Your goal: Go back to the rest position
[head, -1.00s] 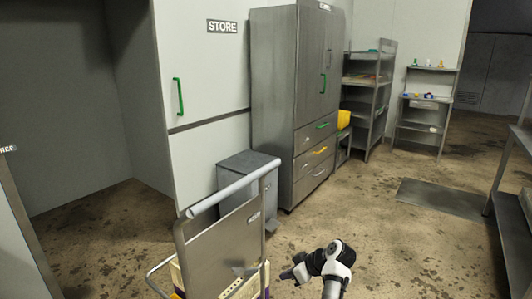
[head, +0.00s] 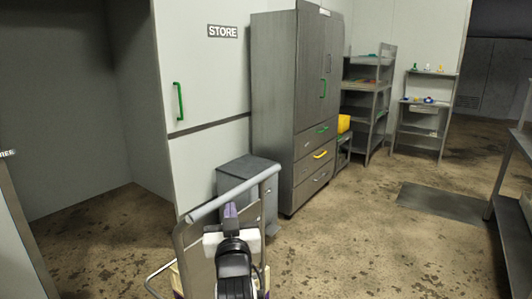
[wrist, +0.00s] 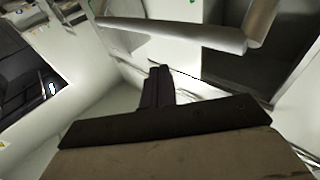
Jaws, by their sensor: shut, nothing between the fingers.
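My gripper (head: 231,214) is in front of me in the head view, just at the top of a grey trolley (head: 195,262) with a pale push bar (head: 205,205). It points away from me and slightly up. In the wrist view my gripper (wrist: 160,75) shows as dark fingers close together, with nothing between them. The trolley's bar (wrist: 175,35) crosses the upper part of that view. I cannot tell whether the gripper touches the bar.
A white STORE door (head: 205,80) is at the left. Shelves (head: 365,100) stand further back. The floor (head: 345,230) at the right is clear, with a bench (head: 512,190) at the edge.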

